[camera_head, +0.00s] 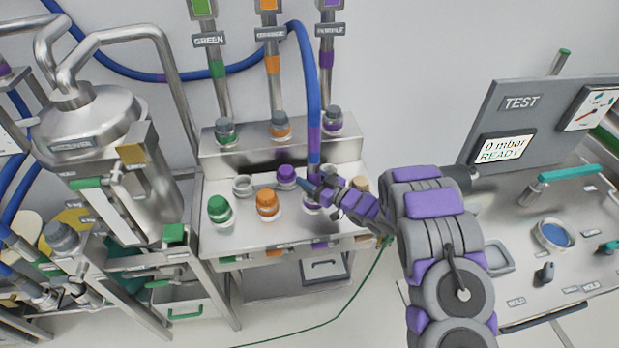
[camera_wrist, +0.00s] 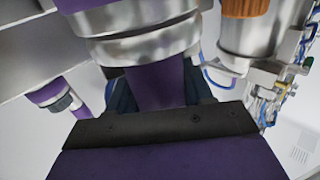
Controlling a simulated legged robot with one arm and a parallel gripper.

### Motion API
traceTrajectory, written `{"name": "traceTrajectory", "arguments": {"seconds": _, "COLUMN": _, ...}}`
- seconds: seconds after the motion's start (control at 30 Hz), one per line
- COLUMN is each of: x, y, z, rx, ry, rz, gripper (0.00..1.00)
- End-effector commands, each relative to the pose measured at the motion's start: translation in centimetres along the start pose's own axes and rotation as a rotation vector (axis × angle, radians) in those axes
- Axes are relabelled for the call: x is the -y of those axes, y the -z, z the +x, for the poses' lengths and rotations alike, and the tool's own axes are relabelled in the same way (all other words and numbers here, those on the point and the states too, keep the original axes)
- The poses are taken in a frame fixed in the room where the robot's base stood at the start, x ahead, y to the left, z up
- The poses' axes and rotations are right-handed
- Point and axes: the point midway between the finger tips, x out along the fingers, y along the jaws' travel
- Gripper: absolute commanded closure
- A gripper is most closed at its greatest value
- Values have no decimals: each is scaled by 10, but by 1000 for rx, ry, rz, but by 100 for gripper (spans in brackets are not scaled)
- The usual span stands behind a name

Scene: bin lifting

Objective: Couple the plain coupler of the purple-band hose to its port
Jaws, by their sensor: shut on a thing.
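The blue hose (camera_head: 312,80) arches over from the upper left and hangs down to the steel deck, with its purple band (camera_head: 314,145) near the lower end. My gripper (camera_head: 314,187) is shut on the hose end just below the band, over the deck's front right position. In the wrist view a purple cylindrical part (camera_wrist: 155,85) sits between the dark fingers, against a metal ring (camera_wrist: 145,42). The gripper hides most of the coupler and the spot under it in the head view. I cannot tell whether the coupler is seated in a port.
A purple cap (camera_head: 287,175), orange cap (camera_head: 267,203) and green cap (camera_head: 219,208) stand close by on the deck (camera_head: 240,235). A steel vessel (camera_head: 90,130) stands left. The TEST panel (camera_head: 520,103) and its bench are at right. A green cable (camera_head: 350,295) trails below.

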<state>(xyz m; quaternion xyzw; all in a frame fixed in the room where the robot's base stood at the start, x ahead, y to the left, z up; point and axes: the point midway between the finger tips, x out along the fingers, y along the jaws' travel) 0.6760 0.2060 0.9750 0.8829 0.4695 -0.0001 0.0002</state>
Motion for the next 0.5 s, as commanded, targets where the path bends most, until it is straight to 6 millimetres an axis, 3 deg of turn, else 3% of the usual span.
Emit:
{"name": "traceTrajectory", "arguments": {"seconds": 0.4, "x": -1, "y": -3, "z": 0, "rx": 4, "ry": -1, "rz": 1, "gripper": 91}}
{"name": "traceTrajectory", "arguments": {"seconds": 0.43, "x": -1, "y": -3, "z": 0, "rx": 4, "ry": -2, "rz": 1, "gripper": 47}}
{"name": "traceTrajectory", "arguments": {"seconds": 0.5, "x": -1, "y": -3, "z": 0, "rx": 4, "ry": -1, "rz": 1, "gripper": 41}}
